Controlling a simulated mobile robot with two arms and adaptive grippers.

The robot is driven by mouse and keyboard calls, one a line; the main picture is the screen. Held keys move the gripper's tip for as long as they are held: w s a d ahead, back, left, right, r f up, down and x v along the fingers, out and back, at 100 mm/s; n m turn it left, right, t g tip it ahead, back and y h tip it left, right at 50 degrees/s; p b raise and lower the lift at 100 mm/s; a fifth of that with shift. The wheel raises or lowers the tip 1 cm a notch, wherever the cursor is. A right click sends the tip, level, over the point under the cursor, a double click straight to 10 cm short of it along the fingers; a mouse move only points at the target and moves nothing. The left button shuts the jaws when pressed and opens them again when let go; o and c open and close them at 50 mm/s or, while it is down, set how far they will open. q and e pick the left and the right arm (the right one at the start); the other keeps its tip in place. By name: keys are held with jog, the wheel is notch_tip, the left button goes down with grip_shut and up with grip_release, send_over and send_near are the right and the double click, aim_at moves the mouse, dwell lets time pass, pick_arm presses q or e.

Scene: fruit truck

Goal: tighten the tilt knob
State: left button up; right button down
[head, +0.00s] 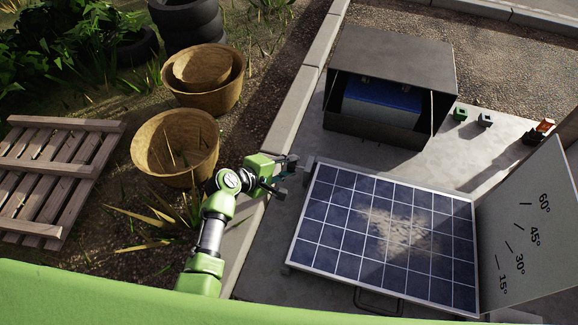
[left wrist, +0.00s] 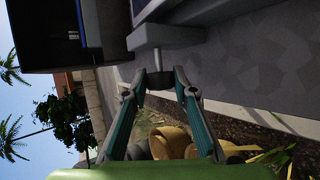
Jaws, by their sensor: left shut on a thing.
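The solar panel (head: 385,235), blue cells in a pale frame with a dusty patch, lies low in the head view. My left gripper (head: 287,174) is at its upper left corner. In the left wrist view, the dark tilt knob (left wrist: 160,79) sits between the fingertips of the left gripper (left wrist: 157,84), below a grey bracket (left wrist: 165,36). The gripper is shut on the knob. In the head view the fingers mostly hide the knob. The angle board (head: 522,225), marked 15° to 60°, stands at the panel's right edge. My right gripper is not in view.
A dark open box (head: 395,55) holding a blue battery (head: 383,100) stands behind the panel. Small connectors (head: 485,120) lie to its right. Woven baskets (head: 175,148), a wooden pallet (head: 55,170) and tyres (head: 187,20) are on the left, beyond a kerb (head: 300,100).

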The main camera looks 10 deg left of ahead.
pick_arm(q)
jog(key=shift+f, duration=0.1)
jog(key=o, duration=1.1)
jog(key=v, duration=1.2)
jog(key=shift+s, duration=0.1)
